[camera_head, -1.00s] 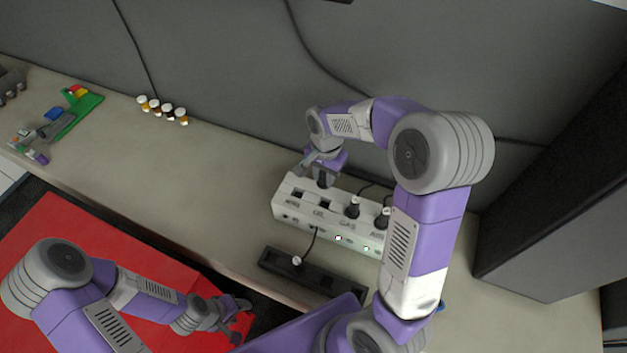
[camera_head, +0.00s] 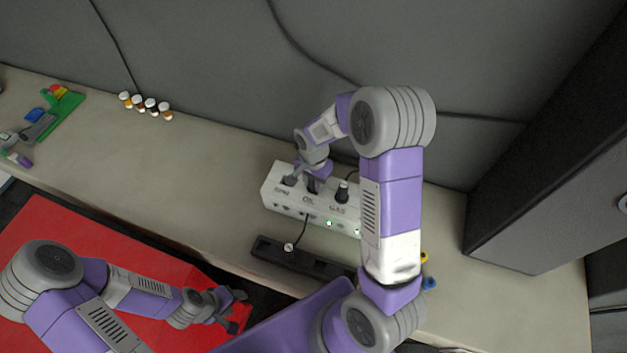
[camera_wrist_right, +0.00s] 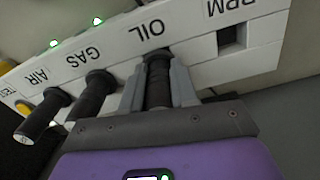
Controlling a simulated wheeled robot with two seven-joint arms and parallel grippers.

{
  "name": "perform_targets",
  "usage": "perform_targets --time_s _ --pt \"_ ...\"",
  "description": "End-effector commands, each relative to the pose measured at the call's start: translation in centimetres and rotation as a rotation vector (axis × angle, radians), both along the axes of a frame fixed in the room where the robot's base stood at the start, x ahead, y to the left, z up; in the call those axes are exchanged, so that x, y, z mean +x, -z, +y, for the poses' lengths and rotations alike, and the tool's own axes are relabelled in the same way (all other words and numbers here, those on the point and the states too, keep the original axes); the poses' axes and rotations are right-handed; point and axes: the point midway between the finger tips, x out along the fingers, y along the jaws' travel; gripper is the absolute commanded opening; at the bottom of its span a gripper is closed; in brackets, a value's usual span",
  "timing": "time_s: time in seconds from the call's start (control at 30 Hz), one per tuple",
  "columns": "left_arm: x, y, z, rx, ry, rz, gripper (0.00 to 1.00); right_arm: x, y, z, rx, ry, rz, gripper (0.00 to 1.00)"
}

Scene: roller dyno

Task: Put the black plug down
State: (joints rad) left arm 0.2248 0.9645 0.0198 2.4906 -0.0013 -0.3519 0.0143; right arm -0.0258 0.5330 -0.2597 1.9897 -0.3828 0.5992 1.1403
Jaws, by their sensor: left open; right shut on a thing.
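The black plug (camera_wrist_right: 158,84) is between the fingers of my right gripper (camera_wrist_right: 160,86), which is shut on it. Its far end meets the white socket box (camera_wrist_right: 205,48) at the OIL position; how deep it sits I cannot tell. In the head view my right gripper (camera_head: 308,183) is over the OIL place on the socket box (camera_head: 270,192) and mostly covers the plug. The RPM socket (camera_wrist_right: 231,37) beside it is empty. My left gripper (camera_head: 236,309) is open and empty over the red surface, away from the box.
Black plugs stand at GAS (camera_wrist_right: 94,94) and AIR (camera_wrist_right: 42,116), close beside my right gripper. A black strip (camera_head: 275,252) with a cable lies in front of the box. Small bottles (camera_head: 146,105) stand at the back left.

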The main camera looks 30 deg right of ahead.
Motion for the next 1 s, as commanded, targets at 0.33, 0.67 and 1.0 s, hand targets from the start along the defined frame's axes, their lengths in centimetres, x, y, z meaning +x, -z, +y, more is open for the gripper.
perform_targets --time_s 0.33,0.67,1.0 --pt "0.0 0.7 0.0 0.000 0.000 0.000 0.54 0.0 0.7 0.0 0.000 0.000 0.000 0.40" --pt "0.0 0.7 0.0 0.000 0.000 0.000 0.54 0.0 0.6 0.0 0.000 0.000 0.000 0.54" --pt "0.0 -0.1 0.0 0.000 0.000 0.000 0.54 0.2 -3.1 0.0 0.000 0.000 -0.008 0.54"
